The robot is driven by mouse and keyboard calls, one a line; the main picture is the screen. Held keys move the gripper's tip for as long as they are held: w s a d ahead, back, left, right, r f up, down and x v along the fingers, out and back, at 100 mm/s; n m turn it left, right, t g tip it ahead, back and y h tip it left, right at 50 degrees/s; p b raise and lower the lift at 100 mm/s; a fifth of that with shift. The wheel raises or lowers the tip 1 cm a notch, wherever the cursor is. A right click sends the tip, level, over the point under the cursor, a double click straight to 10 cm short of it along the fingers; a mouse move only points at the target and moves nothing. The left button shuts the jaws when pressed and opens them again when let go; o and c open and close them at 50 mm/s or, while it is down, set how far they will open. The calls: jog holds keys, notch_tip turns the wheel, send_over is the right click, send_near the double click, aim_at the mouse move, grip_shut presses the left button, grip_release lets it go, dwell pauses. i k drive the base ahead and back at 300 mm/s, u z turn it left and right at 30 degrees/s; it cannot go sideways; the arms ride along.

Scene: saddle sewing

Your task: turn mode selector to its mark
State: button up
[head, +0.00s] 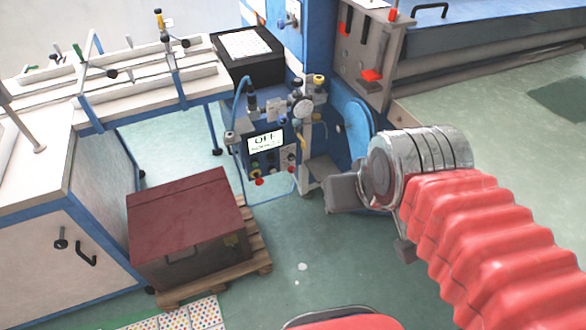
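A blue control box (262,150) stands at the picture's middle, with a lit display (265,141) reading "OFF". Below the display are several small knobs and buttons, among them a red one (259,182). Another control with a light plate (291,18) sits on the blue cabinet at the top. Which of these is the mode selector, and where its mark is, I cannot tell at this size. My gripper (340,192) is the grey part at the end of my red-sleeved arm, right of and nearer than the control box, apart from it. Its fingers cannot be made out.
A dark red-lidded crate (185,215) on a wooden pallet (257,243) stands at lower left. A white workbench (40,150) with rails is at left. A gauge (303,107) and pipes rise above the control box. A blue wheel (352,122) is behind my wrist. Green floor (300,245) is open in front.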

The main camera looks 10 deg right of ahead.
aim_at(291, 156)
jog(key=k, duration=0.25)
jog(key=z, duration=0.8)
jog(key=i, duration=0.95)
jog(key=u, duration=1.75)
